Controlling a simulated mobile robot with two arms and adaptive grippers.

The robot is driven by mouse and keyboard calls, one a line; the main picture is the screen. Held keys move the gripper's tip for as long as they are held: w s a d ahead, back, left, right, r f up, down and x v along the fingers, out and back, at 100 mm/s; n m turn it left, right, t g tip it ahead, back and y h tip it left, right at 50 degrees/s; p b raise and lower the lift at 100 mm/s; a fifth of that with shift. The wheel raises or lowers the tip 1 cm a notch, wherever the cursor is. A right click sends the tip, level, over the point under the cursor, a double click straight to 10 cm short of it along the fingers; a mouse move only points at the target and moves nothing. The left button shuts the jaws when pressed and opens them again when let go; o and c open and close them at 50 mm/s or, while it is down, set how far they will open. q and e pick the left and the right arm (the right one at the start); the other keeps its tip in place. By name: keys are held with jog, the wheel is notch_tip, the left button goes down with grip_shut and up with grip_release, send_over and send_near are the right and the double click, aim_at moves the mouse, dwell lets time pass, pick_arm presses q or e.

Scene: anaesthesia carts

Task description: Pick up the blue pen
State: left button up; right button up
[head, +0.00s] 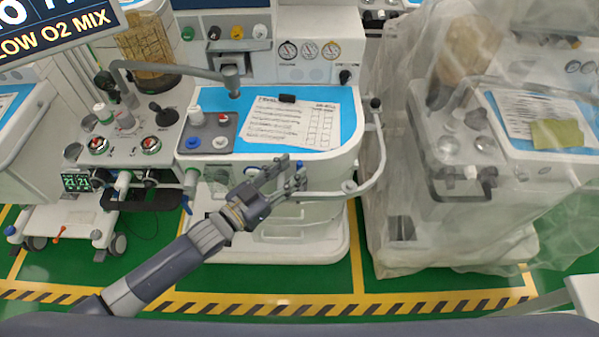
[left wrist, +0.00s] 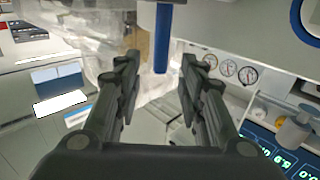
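My left gripper (head: 292,169) is open, its two fingers apart, just in front of the middle cart's near edge. No pen can be made out for sure in the head view. In the left wrist view, a blue upright bar (left wrist: 163,38) comes down from the top edge and ends between the two fingertips in the picture. I cannot tell whether it is the blue pen or how far it is from the fingers. My right gripper is not in view.
The middle cart's blue top (head: 347,110) bears a printed sheet (head: 290,125) and a grey tray (head: 208,133). A white rail (head: 378,165) curves round its right corner. A plastic-covered cart (head: 450,215) stands right. Green floor (head: 320,283) lies in front.

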aim_at(300, 162)
pick_arm(q)
jog(key=x, duration=0.4)
jog(key=shift+p, duration=0.35)
grip_shut()
jog(key=shift+r, duration=0.1)
jog(key=shift+r, duration=0.1)
